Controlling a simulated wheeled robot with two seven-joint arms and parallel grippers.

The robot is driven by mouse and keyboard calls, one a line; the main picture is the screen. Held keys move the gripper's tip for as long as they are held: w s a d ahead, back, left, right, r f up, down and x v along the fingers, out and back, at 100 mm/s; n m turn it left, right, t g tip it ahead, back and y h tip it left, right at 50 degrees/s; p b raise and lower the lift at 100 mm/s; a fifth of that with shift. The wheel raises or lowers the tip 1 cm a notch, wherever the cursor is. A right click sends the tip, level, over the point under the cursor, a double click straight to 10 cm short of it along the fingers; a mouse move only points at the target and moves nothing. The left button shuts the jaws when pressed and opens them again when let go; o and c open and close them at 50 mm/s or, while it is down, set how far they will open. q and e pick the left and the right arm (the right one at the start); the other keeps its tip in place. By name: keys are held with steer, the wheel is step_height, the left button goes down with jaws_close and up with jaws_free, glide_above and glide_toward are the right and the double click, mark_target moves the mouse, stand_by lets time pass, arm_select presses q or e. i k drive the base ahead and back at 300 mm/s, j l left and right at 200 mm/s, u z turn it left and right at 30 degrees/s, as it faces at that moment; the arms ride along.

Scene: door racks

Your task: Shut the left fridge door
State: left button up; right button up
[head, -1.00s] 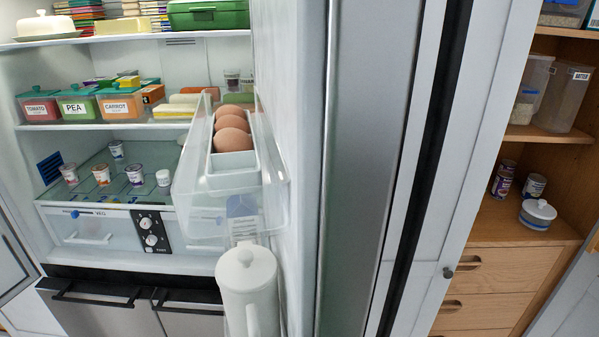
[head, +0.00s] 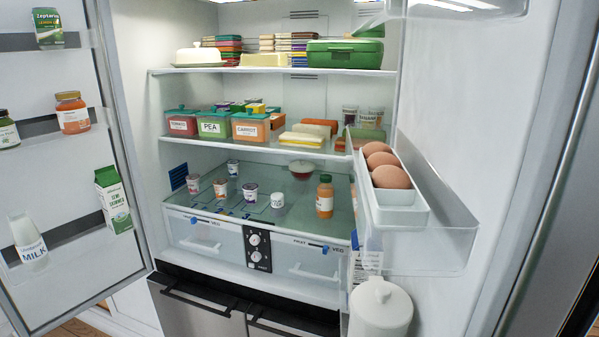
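The left fridge door (head: 60,190) stands open at the left of the head view. Its inner side faces me. Its racks hold a green can (head: 47,28), an orange-brown jar (head: 72,113), a dark jar (head: 8,130), a green and white carton (head: 114,198) and a milk bottle (head: 27,240). The right fridge door (head: 480,130) is also open, with a clear bin (head: 440,245) holding an egg tray and a white jug (head: 380,308) below it. Neither of my grippers shows in the head view.
The fridge interior (head: 270,100) has shelves with labelled tubs, a green box (head: 344,54), small cups and an orange bottle (head: 325,197). Below are a clear drawer (head: 205,238) and steel lower drawers with dark handles (head: 200,300). Wooden floor shows at the lower left.

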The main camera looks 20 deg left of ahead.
mark_target(50, 176)
steer(key=j, duration=0.45)
steer(key=k+j+z, duration=0.15)
steer(key=j, duration=0.7)
steer(key=k+j+z, duration=0.15)
steer(key=j, duration=0.7)
steer(key=k+j+z, duration=0.15)
steer(key=j, duration=0.25)
steer(key=j+z, duration=0.25)
steer(key=j, duration=1.25)
steer(key=j+z, duration=0.3)
steer(key=j, duration=1.15)
steer(key=k+j, duration=0.1)
steer(key=j, duration=0.25)
steer(key=k+j, duration=0.15)
steer(key=j, duration=0.2)
